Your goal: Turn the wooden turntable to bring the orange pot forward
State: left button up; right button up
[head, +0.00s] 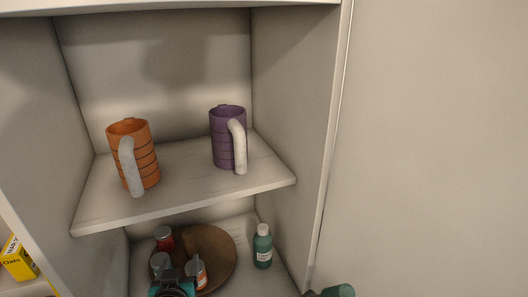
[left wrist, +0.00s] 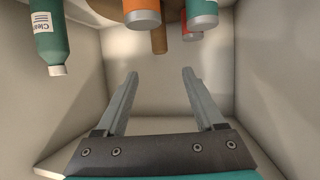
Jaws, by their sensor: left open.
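The round wooden turntable (head: 218,247) lies on the lower shelf of the cabinet. The orange pot (head: 199,275) with a white label stands at its front, right of a grey-lidded pot (head: 160,262). A red pot (head: 164,238) stands farther back. The left wrist view is upside down; it shows the orange pot (left wrist: 141,14), a teal pot (left wrist: 202,14), the red pot (left wrist: 191,34) and a brown wooden post (left wrist: 158,40). My left gripper (left wrist: 160,74) is open and empty, in front of the turntable and apart from the pots.
A green bottle (head: 263,246) with a white cap stands right of the turntable, near the side wall. The upper shelf (head: 190,200) above holds an orange mug (head: 145,160) and a purple mug (head: 224,140). A yellow box (head: 18,262) is at far left.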

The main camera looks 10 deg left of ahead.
pick_arm(q)
jog(key=s+d+f+m+g+h, duration=0.2)
jog(key=s+d+m+g+h, duration=0.15)
jog(key=s+d, duration=0.45)
jog(key=s+d+f+m+g+h, duration=0.1)
jog(key=s+d+m+g+h, duration=0.3)
jog(key=s, duration=0.8)
notch_tip(320, 180, down, 32)
jog(key=s+g+y+b, duration=0.2)
jog(key=g+b, duration=0.1)
jog(key=b, duration=0.7)
jog(key=s+a+f+b, duration=0.1)
jog(key=s+f+b, duration=0.3)
jog(key=s+f, duration=0.3)
jog(key=s+a+f+b, duration=0.2)
jog(key=s+f, duration=0.6)
jog(key=f, duration=0.8)
jog(key=g+b, duration=0.1)
jog(key=b, duration=0.1)
jog(key=shift+s+a+n+b, duration=0.15)
jog(key=shift+a+n+b, duration=0.1)
jog(key=shift+n+b, duration=0.15)
